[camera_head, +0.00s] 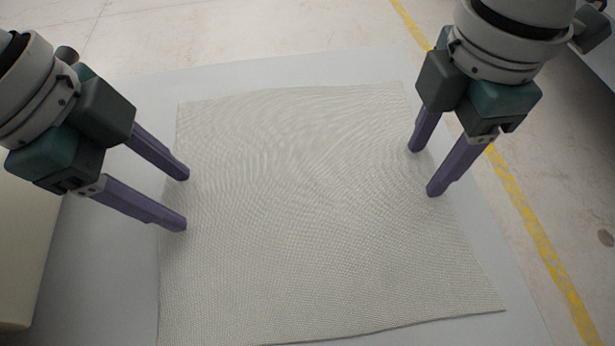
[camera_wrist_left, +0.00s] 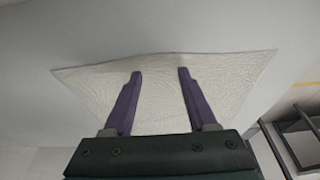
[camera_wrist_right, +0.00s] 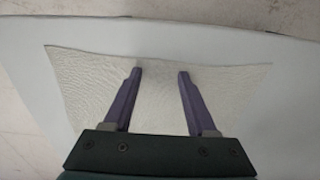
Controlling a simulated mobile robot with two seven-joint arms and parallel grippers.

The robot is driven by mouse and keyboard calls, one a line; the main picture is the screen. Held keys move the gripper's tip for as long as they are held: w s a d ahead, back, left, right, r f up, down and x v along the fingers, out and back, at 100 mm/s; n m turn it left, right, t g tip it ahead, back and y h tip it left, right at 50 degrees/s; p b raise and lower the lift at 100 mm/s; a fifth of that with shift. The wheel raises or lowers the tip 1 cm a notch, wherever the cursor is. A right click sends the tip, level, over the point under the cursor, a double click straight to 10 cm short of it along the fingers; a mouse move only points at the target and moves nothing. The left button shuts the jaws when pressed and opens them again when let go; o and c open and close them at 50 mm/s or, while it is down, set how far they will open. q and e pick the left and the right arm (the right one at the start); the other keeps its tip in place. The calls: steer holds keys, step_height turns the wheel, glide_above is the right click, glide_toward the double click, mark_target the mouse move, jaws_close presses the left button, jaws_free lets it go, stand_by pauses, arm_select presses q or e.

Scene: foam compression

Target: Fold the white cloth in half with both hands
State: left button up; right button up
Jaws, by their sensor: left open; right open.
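The white cloth (camera_head: 300,210) lies spread out and flat on a pale table, and its near edge runs to the bottom of the head view. My left gripper (camera_head: 187,199) is open and empty over the cloth's left edge. My right gripper (camera_head: 422,173) is open and empty over the cloth's right edge. The cloth also shows beneath the fingers in the left wrist view (camera_wrist_left: 160,90) and in the right wrist view (camera_wrist_right: 155,100). I cannot tell whether the fingertips touch the cloth.
The pale table (camera_head: 270,70) has a bare margin around the cloth's far and side edges. A cream block-like object (camera_head: 25,250) stands at the left edge. A yellow line (camera_head: 530,220) runs along the floor on the right.

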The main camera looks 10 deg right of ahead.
arm_select(q)
steer(key=shift+f, duration=0.25)
arm_select(e)
steer(key=shift+f, duration=0.25)
arm_select(q)
steer(key=shift+r, duration=0.1)
steer(key=shift+c, duration=0.3)
arm_select(e)
steer(key=shift+r, duration=0.1)
steer(key=shift+c, duration=0.3)
arm_select(q)
jaws_close()
arm_select(e)
jaws_close()
arm_select(q)
steer(key=shift+r, duration=0.1)
arm_select(e)
steer(key=shift+r, duration=0.1)
